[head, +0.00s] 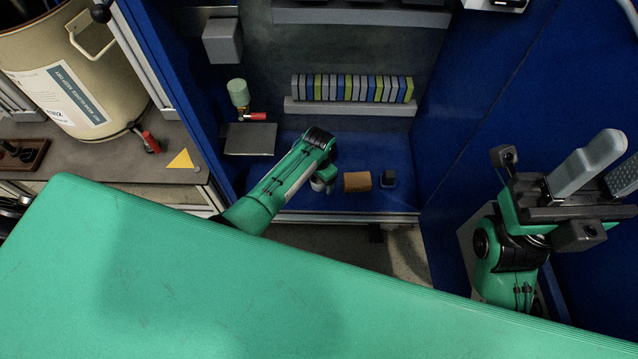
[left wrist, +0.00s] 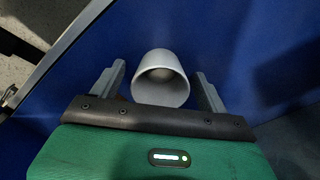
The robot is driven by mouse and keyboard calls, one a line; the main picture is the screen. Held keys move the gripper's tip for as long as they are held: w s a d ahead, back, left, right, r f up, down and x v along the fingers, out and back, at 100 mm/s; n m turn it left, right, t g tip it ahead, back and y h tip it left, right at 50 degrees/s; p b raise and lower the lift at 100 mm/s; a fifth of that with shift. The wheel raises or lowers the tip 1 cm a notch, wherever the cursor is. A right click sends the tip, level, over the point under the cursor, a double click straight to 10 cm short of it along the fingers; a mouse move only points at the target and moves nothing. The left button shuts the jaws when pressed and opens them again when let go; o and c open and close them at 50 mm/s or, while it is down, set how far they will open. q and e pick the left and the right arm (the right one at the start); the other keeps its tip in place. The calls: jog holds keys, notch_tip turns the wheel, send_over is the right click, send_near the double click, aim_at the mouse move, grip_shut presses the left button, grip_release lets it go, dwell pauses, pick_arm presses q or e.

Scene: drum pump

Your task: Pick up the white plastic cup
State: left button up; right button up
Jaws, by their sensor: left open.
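The white plastic cup (left wrist: 143,87) shows in the left wrist view, its open mouth turned toward the camera. My left gripper (left wrist: 160,70) is open, with one finger on each side of the cup. A narrow gap shows between each finger and the cup. In the head view my left arm reaches into the blue cabinet, and the left gripper (head: 322,182) is low over its floor, mostly covered by my wrist. The cup is largely hidden there. My right gripper (head: 600,172) is raised at the right, with its fingers apart and empty.
On the cabinet floor, a brown block (head: 357,182) and a small dark item (head: 388,179) stand just right of my left gripper. A grey shelf (head: 345,108) of coloured boxes is behind. Cabinet walls bound both sides. A drum (head: 75,70) stands at upper left.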

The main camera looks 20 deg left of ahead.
pick_arm(q)
jog(key=c, duration=1)
